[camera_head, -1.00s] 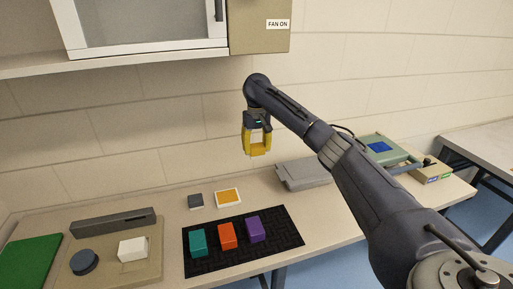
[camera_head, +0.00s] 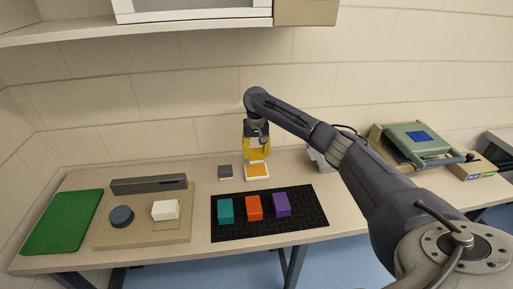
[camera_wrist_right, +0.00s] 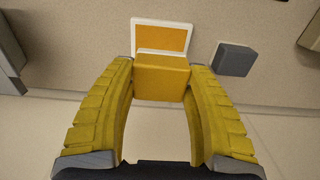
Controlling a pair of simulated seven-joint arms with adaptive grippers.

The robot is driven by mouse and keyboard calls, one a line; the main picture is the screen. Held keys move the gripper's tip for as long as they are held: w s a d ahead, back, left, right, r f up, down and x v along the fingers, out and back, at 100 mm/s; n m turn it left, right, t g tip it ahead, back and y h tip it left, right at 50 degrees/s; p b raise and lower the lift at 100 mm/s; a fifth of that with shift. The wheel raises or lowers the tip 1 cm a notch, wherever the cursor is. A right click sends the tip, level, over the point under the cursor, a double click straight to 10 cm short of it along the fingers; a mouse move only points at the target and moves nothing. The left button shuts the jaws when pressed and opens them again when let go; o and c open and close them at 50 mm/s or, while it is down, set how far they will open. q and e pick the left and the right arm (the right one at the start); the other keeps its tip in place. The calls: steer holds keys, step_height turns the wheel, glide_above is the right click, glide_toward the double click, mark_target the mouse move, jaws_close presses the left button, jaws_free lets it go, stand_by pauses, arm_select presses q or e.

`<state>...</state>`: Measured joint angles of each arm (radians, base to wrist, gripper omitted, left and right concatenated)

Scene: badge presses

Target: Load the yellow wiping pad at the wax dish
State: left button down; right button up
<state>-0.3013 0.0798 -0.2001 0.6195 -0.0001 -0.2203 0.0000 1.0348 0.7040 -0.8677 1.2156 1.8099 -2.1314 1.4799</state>
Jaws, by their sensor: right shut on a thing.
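The yellow wiping pad (camera_wrist_right: 162,78) is a small block held between the yellow fingertips of my right gripper (camera_head: 257,157), which is shut on it. The wax dish (camera_head: 257,177) is a white-rimmed square with an orange-yellow fill, on the table close below the gripper. In the right wrist view the dish (camera_wrist_right: 162,24) shows just beyond the pad, partly hidden by it. I cannot tell whether the pad touches the wax. My left gripper is not in view.
A dark grey block (camera_head: 225,171) lies just left of the dish. A black mat (camera_head: 238,236) in front holds teal, orange and purple blocks. A beige board (camera_head: 110,238) with a white block and a green mat (camera_head: 62,222) lie left. A green press (camera_head: 420,143) stands right.

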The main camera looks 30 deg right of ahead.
mark_target(256, 161)
steer(key=shift+f, duration=2.45)
steer(key=shift+f, duration=0.6)
stand_by(0.5)
steer(key=shift+r, duration=0.1)
steer(key=shift+r, duration=3.4)
